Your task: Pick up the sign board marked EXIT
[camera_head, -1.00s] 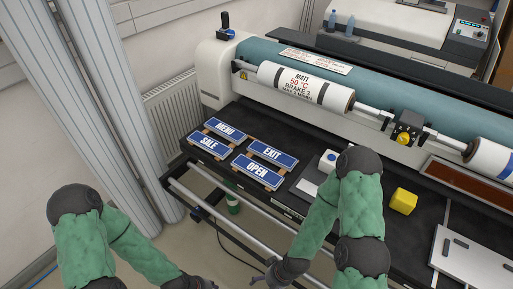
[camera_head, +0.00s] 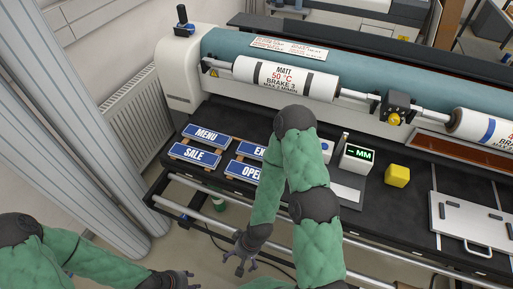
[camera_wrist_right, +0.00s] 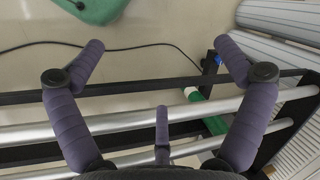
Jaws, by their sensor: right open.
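The blue EXIT sign board (camera_head: 246,149) lies on the black machine bed in the head view. My right arm hides its right part, so only the first letters show. The OPEN board (camera_head: 241,170) lies just in front of it, with MENU (camera_head: 206,134) and SALE (camera_head: 194,154) to the left. My right gripper (camera_head: 240,264) is open and empty, low in front of the bed and apart from the boards. In the right wrist view its spread fingers (camera_wrist_right: 160,62) are above rails and floor; no board shows there. My left gripper (camera_head: 183,280) is at the bottom edge, too small to judge.
Metal rails (camera_head: 225,222) run along the bed's front. Right of my arm are a display box (camera_head: 357,158), a yellow block (camera_head: 397,176) and a white plate (camera_head: 475,222). The roller (camera_head: 285,79) spans behind the boards.

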